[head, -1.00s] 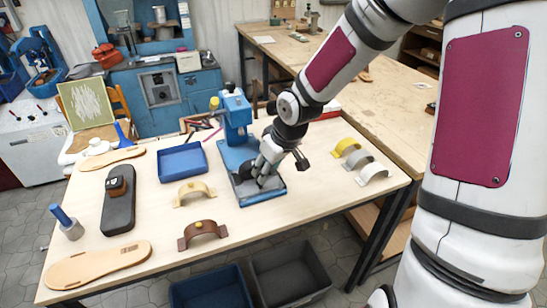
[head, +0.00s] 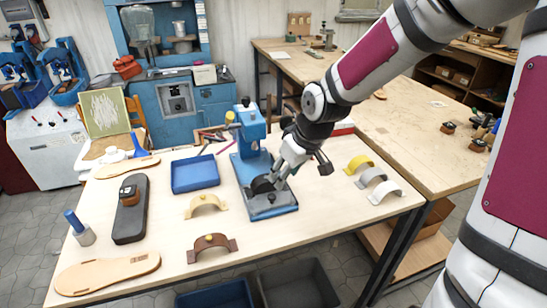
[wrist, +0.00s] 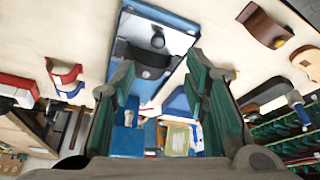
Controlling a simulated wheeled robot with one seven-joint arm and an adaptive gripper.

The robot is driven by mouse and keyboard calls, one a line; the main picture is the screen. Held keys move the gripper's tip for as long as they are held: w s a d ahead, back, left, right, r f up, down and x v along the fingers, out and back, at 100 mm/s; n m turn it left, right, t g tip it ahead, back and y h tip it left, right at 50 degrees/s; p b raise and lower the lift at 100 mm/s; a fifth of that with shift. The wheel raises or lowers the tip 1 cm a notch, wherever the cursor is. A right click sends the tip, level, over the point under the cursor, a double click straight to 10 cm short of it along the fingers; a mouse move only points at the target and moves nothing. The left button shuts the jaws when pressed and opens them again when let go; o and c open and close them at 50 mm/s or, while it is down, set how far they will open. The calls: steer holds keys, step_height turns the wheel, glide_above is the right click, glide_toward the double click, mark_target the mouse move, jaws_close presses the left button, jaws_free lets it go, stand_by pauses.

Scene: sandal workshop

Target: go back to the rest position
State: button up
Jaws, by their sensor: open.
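My gripper (head: 281,174) is open and empty, just above and beside the base of the blue press (head: 251,133) on the wooden work table (head: 325,205). A black curved strap (head: 262,184) sits on the press base, partly hidden by my fingers in the head view. In the wrist view, my gripper (wrist: 162,85) has its two green-padded fingers spread apart, with the black strap (wrist: 142,60) on the blue press base (wrist: 178,35) beyond them. I see no object between the fingers.
A blue tray (head: 194,187) lies left of the press. Tan (head: 206,200) and brown (head: 212,240) straps stand in front. Yellow (head: 359,162), grey (head: 370,175) and white (head: 387,187) straps stand at the right. A black sole-shaped block (head: 130,225) lies at the left.

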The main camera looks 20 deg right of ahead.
steer(key=shift+s, duration=0.1)
steer(key=s+a+r+m+h, duration=0.1)
steer(key=s+r+m, duration=0.1)
steer(key=s+r, duration=0.6)
steer(key=s+r+m+t, duration=0.1)
steer(key=s+r+m, duration=0.1)
steer(key=s+r, duration=0.7)
steer(key=s, duration=0.5)
steer(key=shift+s+a+m+t+h, duration=0.15)
steer(key=shift+a+m+t+h, duration=0.15)
steer(key=shift+a+h, duration=0.1)
